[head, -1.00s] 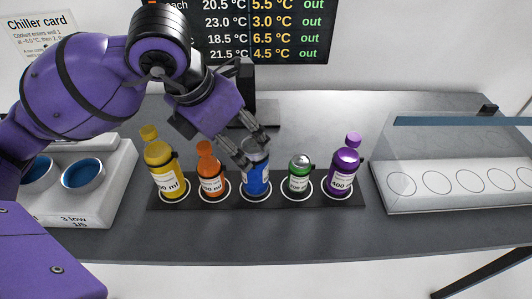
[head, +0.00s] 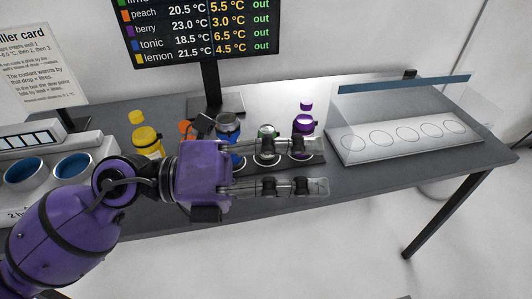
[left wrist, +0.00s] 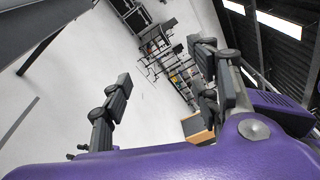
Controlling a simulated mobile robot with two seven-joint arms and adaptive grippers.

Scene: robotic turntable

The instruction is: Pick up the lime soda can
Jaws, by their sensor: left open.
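My left gripper (head: 318,173) is open and empty. Its fingers point right, nearer the camera than the can and around the table's front edge. In the left wrist view the fingers (left wrist: 163,62) are apart with only floor and distant furniture beyond them. My right gripper is not in view.
A chiller box (head: 45,140) stands left. A clear-covered tray (head: 360,152) with ring marks stands right. A screen (head: 200,30) stands behind.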

